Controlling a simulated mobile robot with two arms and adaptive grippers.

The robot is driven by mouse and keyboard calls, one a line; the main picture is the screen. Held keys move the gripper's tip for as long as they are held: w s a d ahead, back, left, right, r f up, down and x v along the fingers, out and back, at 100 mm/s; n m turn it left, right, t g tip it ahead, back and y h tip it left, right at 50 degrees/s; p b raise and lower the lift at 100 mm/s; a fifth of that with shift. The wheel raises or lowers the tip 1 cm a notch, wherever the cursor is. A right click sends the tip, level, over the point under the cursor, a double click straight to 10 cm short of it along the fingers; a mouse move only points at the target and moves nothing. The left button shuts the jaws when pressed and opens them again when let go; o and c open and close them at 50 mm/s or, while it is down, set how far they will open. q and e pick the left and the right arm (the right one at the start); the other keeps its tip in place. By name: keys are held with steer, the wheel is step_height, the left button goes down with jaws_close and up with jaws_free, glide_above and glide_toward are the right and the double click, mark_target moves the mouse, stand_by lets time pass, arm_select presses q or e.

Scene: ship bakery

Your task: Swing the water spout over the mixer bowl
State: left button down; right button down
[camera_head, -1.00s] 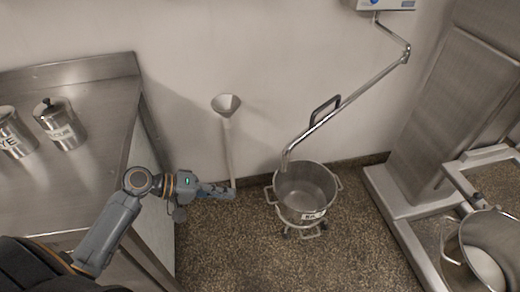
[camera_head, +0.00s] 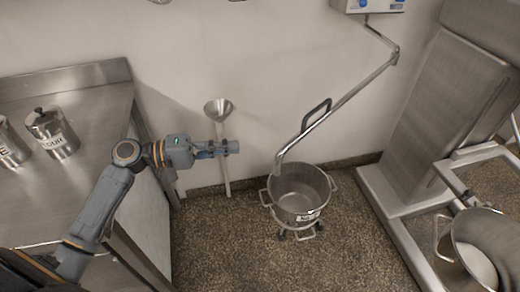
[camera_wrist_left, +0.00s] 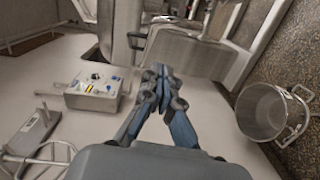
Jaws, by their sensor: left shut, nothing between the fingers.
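The water spout (camera_head: 345,99) is a jointed metal pipe with a black loop handle (camera_head: 316,115), hanging from a wall box (camera_head: 368,5). A second steel bowl (camera_head: 447,240) with something pale inside stands at the mixer's base. My left gripper (camera_head: 236,147) is shut and empty, left of the spout and apart from it. Its closed fingers (camera_wrist_left: 163,75) show in the left wrist view. My right gripper is not in view.
A steel table (camera_head: 70,95) with two labelled canisters (camera_head: 52,133) stands at left. The wheeled bowl (camera_wrist_left: 262,112) also shows in the wrist view. Speckled floor in front is clear.

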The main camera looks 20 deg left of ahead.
arm_select(q)
steer(key=w+d+p, duration=0.1)
steer(key=d+p, duration=0.1)
steer(key=d, duration=0.5)
steer(key=shift+w+d+f+p, duration=0.2)
steer(key=shift+d+f+p, duration=0.15)
steer(key=shift+f, duration=0.05)
